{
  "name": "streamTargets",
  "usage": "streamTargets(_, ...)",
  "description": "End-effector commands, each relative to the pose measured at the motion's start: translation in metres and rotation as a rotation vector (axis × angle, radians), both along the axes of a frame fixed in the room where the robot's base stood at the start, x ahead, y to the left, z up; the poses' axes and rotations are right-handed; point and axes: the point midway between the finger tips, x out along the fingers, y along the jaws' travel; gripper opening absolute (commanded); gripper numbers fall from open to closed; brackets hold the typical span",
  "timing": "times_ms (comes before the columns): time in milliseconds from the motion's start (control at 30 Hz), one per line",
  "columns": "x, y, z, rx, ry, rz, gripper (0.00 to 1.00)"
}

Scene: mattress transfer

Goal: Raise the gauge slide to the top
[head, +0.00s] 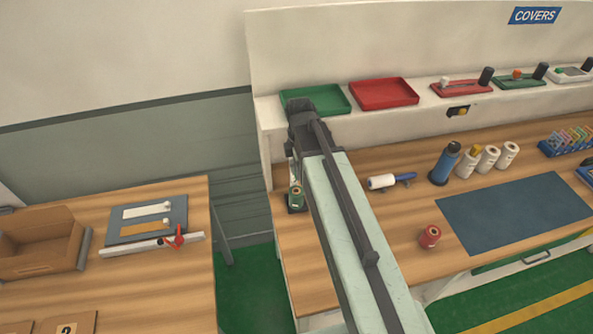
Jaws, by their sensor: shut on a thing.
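My gripper (294,172) points down at the left end of the long bench, and the dark wrist above it partly blocks the view. A small green piece with a pale top (296,195) stands on a black base (297,209) right below my gripper. It appears to be the gauge slide on its stand, but its upper part is hidden behind the gripper and arm. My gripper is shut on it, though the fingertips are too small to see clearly.
A green tray (316,98) and a red tray (384,93) sit on the ledge behind. A white roller (382,182), a red spool (430,237) and a blue bottle (445,163) stand to the right. A bar with a red pointer (176,238) lies on the left table.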

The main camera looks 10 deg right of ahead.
Motion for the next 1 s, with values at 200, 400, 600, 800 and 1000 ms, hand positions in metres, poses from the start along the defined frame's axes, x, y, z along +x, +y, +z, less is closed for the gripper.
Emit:
streamTargets(200,0.000,0.000,0.019,0.000,-0.001,-0.001,0.00)
streamTargets(400,0.001,0.000,0.018,0.000,-0.002,-0.001,0.00)
streamTargets(600,0.001,0.000,0.017,0.000,-0.002,-0.001,0.40)
streamTargets(800,0.000,-0.001,0.018,0.000,-0.001,-0.001,0.40)
streamTargets(1000,0.000,-0.001,0.033,0.000,0.000,-0.001,0.40)
